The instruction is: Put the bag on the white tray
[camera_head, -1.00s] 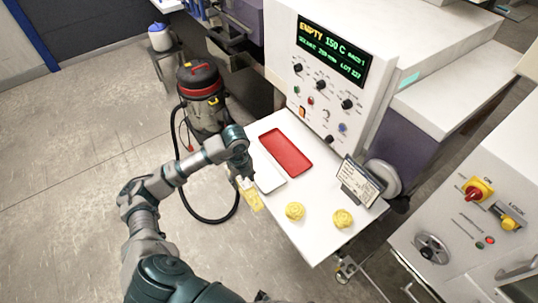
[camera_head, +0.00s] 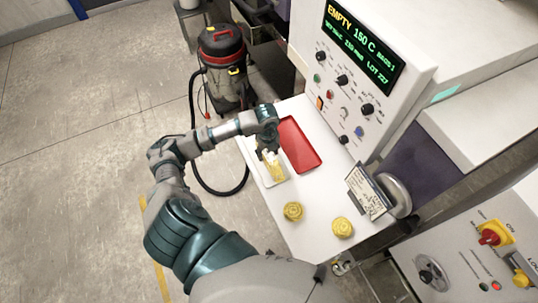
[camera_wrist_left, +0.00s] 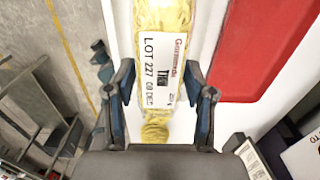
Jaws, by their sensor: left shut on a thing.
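The yellow bag (camera_head: 277,171) with a white printed label hangs from my left gripper (camera_head: 268,153). In the left wrist view the bag (camera_wrist_left: 163,18) runs lengthwise between the two fingers of the gripper (camera_wrist_left: 160,84), which is shut on it. In the head view the bag overlaps the white tray (camera_head: 268,182), beside the red tray (camera_head: 299,145). I cannot tell whether the bag touches the white tray. My right gripper is not in view.
A sign (camera_head: 368,190) stands at the right. The control panel (camera_head: 350,90) rises behind. A vacuum cleaner (camera_head: 222,60) stands on the floor left of the table.

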